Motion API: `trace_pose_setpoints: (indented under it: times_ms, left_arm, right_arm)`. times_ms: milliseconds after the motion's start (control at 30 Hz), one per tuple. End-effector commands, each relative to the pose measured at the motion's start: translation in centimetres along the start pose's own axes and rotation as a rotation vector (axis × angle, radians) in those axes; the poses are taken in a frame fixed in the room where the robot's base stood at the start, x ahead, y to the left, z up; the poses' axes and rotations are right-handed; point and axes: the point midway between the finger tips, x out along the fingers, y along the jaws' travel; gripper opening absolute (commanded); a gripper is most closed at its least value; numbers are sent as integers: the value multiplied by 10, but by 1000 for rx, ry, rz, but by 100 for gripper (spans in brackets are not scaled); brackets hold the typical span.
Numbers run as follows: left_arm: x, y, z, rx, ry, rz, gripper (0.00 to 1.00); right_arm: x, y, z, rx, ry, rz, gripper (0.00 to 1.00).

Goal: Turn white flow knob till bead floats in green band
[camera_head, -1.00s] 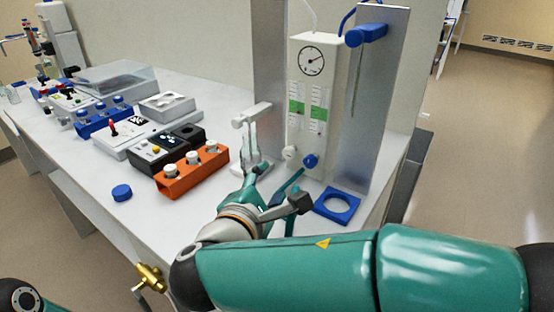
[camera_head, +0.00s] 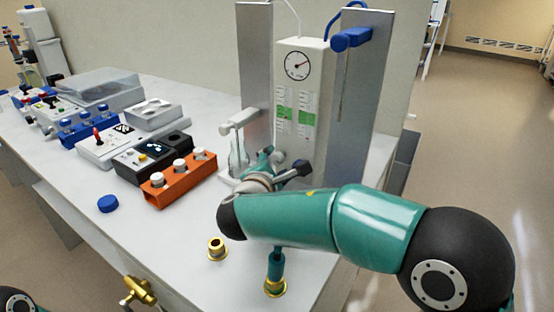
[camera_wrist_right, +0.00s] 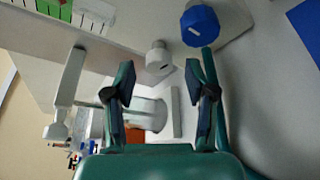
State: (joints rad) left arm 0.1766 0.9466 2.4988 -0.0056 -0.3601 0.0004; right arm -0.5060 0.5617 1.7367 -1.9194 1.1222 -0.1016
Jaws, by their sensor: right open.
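The white flow knob (camera_wrist_right: 158,58) shows in the right wrist view on the white flow panel, just ahead of my right gripper (camera_wrist_right: 166,68). The two fingers are open, one on either side of it in the picture; I see no contact. A blue knob (camera_wrist_right: 200,25) is beside it, close to the right fingertip. In the head view the flow panel (camera_head: 290,88) has a round gauge and two scales with green bands (camera_head: 307,117). The beads are too small to place. My right gripper (camera_head: 265,160) is at the panel's foot, partly hidden by its arm. My left gripper is out of view.
A white stand with a glass flask (camera_head: 238,150) is close left of my right gripper. Metal uprights (camera_head: 362,100) flank the panel. An orange rack (camera_head: 180,183) and a blue cap (camera_head: 108,204) lie further left. Brass fittings (camera_head: 217,248) stand at the front edge.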

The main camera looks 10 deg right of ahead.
Motion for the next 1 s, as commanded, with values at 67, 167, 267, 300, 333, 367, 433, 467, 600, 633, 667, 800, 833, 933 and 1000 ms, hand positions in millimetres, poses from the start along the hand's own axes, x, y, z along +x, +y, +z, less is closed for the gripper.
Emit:
trace_pose_setpoints:
  times_ms: [67, 167, 267, 300, 333, 367, 433, 467, 600, 633, 667, 800, 833, 933, 1000]
  left_arm:
    - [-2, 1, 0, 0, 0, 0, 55]
    - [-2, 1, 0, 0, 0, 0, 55]
    - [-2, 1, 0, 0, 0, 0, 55]
    - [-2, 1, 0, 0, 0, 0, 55]
    - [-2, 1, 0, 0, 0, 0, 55]
    - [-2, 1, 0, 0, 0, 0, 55]
    - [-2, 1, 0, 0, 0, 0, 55]
    - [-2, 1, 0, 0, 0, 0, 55]
    - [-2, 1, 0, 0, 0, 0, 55]
    - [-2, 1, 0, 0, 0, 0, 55]
    - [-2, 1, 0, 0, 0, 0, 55]
    - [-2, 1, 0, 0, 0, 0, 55]
    - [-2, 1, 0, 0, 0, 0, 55]
    - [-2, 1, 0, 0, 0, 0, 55]
    - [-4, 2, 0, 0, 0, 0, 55]
  right_arm:
    - [10, 0, 0, 0, -2, -2, 55]
    - [18, 0, 0, 0, 0, -1, 55]
    - [21, 0, 0, -1, 0, 0, 55]
    - [22, 0, 0, -1, 0, 0, 55]
    - [22, 0, -1, -1, 0, 0, 55]
    - [22, 0, -1, -1, 1, 0, 55]
    - [22, 0, -1, -1, 1, 0, 55]
    - [22, 0, -1, 0, 1, 1, 55]
    - [22, 0, -1, 0, 1, 1, 44]
    - [22, 0, -1, 0, 1, 1, 39]
    - [22, 0, -1, 0, 1, 1, 34]
    - [22, 0, -1, 0, 1, 0, 10]
    - [22, 0, -1, 0, 1, 0, 5]
    - [22, 0, -1, 0, 1, -1, 0]
    - [21, 1, -1, -10, 1, -6, 0]
